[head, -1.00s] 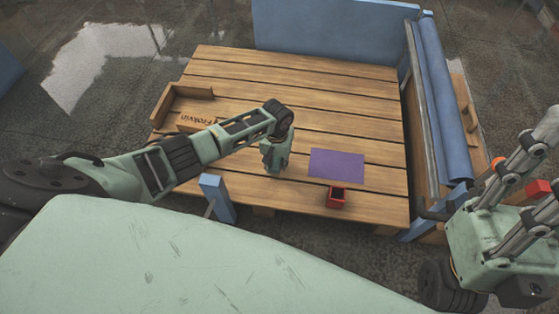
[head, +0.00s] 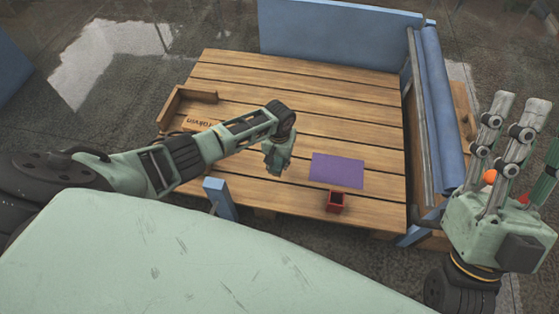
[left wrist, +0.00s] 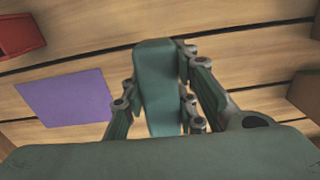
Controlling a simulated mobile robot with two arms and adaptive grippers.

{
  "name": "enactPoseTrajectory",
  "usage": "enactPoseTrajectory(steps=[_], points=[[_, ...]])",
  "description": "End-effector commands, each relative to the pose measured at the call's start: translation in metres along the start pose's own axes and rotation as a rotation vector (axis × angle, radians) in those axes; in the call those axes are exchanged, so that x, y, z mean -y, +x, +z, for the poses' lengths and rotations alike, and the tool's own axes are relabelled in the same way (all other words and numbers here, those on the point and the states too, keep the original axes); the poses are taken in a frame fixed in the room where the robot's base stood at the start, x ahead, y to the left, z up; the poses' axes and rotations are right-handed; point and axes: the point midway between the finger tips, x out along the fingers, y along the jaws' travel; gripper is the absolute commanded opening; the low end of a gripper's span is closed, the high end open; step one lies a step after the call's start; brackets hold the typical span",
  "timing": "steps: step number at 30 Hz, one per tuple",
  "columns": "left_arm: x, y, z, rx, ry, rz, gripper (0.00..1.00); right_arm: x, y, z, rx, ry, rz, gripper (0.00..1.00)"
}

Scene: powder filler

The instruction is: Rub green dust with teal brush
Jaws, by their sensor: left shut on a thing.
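The teal brush (left wrist: 157,85) stands between the fingers of my left gripper (left wrist: 160,108) in the left wrist view, and the fingers are shut on it. In the head view my left gripper (head: 276,162) hangs over the slatted wooden table (head: 310,105), left of a purple mat (head: 337,170). Its fingertips and the brush are hard to make out there. I cannot make out any green dust. My right gripper (head: 510,150) is at the right edge of the head view, off the table, with its fingers spread and pointing up, and it looks empty.
A small red open box (head: 336,202) stands at the front edge of the mat. A wooden corner ledge (head: 188,95) and a lettered wooden block (head: 200,124) are at the left. Blue panels (head: 340,35) border the back; a blue roll (head: 445,110) borders the right. The middle boards are clear.

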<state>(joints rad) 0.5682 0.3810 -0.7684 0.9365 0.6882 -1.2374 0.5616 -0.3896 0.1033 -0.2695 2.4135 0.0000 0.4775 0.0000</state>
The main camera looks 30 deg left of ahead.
Motion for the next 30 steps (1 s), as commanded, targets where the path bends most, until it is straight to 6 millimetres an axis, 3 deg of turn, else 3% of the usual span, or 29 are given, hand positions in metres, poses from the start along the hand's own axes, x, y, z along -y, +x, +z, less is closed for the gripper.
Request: enactPoseTrajectory(steps=[21,30], points=[[0.003,-0.012,0.001,0.0,-0.001,0.0,0.06,-0.007,-0.007,0.063,0.326,-0.016,0.012,0.4],[0.004,-0.014,0.001,0.0,-0.001,0.0,0.06,-0.009,-0.013,0.079,0.407,-0.02,0.016,0.4]])
